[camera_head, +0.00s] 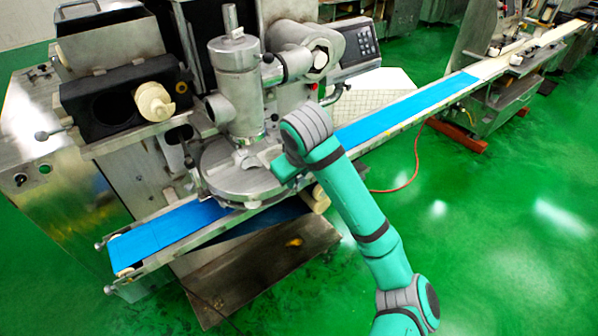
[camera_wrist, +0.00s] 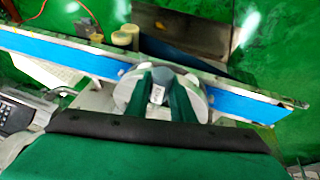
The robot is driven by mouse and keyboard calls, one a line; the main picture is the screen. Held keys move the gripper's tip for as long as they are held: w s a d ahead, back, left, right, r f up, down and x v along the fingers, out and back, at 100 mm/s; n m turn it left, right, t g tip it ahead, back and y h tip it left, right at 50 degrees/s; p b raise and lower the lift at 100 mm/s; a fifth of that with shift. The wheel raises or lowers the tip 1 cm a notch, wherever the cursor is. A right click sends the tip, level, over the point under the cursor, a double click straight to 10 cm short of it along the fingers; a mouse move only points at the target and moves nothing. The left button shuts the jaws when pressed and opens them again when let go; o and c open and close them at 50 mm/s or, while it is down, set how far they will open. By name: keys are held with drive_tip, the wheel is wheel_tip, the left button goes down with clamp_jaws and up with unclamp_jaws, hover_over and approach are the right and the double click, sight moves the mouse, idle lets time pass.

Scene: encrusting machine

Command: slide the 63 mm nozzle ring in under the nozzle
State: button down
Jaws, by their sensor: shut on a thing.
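My gripper (camera_wrist: 161,82) shows in the wrist view as two green fingers, shut on the labelled grip of the nozzle ring (camera_wrist: 157,95). The small print on its white label is too blurred to read surely. A rounded grey metal form shows around the fingertips; I cannot tell how much of it is ring and how much is machine. In the head view the upright steel nozzle housing (camera_head: 237,95) stands above a round metal plate (camera_head: 238,182). My gripper (camera_head: 285,168) is at the plate's right side, mostly hidden by my wrist. The ring is hidden there.
A blue conveyor belt (camera_head: 395,110) runs under the plate and appears again at lower left (camera_head: 165,235). A control panel (camera_head: 358,42) is behind the housing. A metal tray (camera_head: 250,275) lies below the belt. The green floor at right is open.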

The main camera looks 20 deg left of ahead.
drive_tip(key=shift+w+a+f, duration=0.15)
drive_tip(key=shift+w+a, duration=0.1)
drive_tip(key=shift+w, duration=0.15)
drive_tip(key=shift+w+a+f, duration=0.25)
drive_tip(key=shift+a+f, duration=0.25)
drive_tip(key=shift+a, duration=0.15)
drive_tip(key=shift+w+a+f, duration=0.7)
drive_tip(key=shift+w+a, duration=0.1)
drive_tip(key=shift+a, duration=0.05)
drive_tip(key=shift+a, duration=0.2)
drive_tip(key=shift+d, duration=0.1)
